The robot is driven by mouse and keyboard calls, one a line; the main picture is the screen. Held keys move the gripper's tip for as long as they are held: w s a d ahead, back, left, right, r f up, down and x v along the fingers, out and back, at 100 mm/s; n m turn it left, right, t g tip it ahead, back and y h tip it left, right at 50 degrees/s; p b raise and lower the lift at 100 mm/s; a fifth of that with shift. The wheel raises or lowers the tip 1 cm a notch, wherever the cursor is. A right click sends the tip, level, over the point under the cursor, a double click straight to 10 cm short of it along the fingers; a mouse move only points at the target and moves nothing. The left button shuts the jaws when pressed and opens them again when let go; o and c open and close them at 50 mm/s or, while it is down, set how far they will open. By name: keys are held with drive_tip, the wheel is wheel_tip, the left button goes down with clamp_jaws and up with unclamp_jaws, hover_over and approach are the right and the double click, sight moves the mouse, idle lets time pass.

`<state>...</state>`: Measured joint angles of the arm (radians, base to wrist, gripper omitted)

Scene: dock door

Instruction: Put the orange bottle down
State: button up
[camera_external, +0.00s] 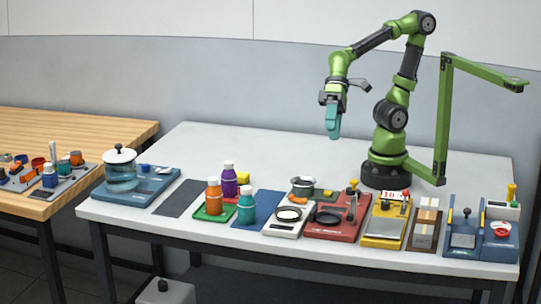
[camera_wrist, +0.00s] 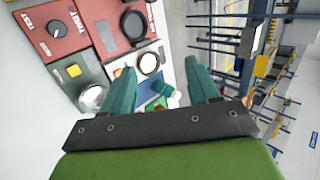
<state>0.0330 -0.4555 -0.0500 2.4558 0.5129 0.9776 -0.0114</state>
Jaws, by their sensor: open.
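The orange bottle (camera_external: 213,196) stands upright with its white cap on top, on the green tray (camera_external: 203,215) on the white table. A purple bottle (camera_external: 229,180) stands behind it and a teal bottle (camera_external: 246,206) to its right. My gripper (camera_external: 333,135) hangs in the air above the back of the table, well to the right of and above the orange bottle. In the wrist view its two teal fingers (camera_wrist: 160,66) are spread apart with nothing held between them. I cannot make out the orange bottle clearly in the wrist view.
A dark blue mat (camera_external: 256,208) and a grey mat (camera_external: 182,198) flank the green tray. A glass pot on a blue base (camera_external: 160,187) stands left. A white scale (camera_external: 285,225), a red station (camera_external: 325,228) and other stations line the front right. The table's back left is clear.

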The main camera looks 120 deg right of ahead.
drive_tip(key=s+d+r+n+t+h, duration=0.2)
drive_tip(key=s+d+n+h, duration=0.1)
drive_tip(key=d+n+h, duration=0.1)
drive_tip(key=shift+d+r+n, duration=0.15)
drive_tip(key=shift+d+n, duration=0.25)
drive_tip(key=shift+d, duration=0.05)
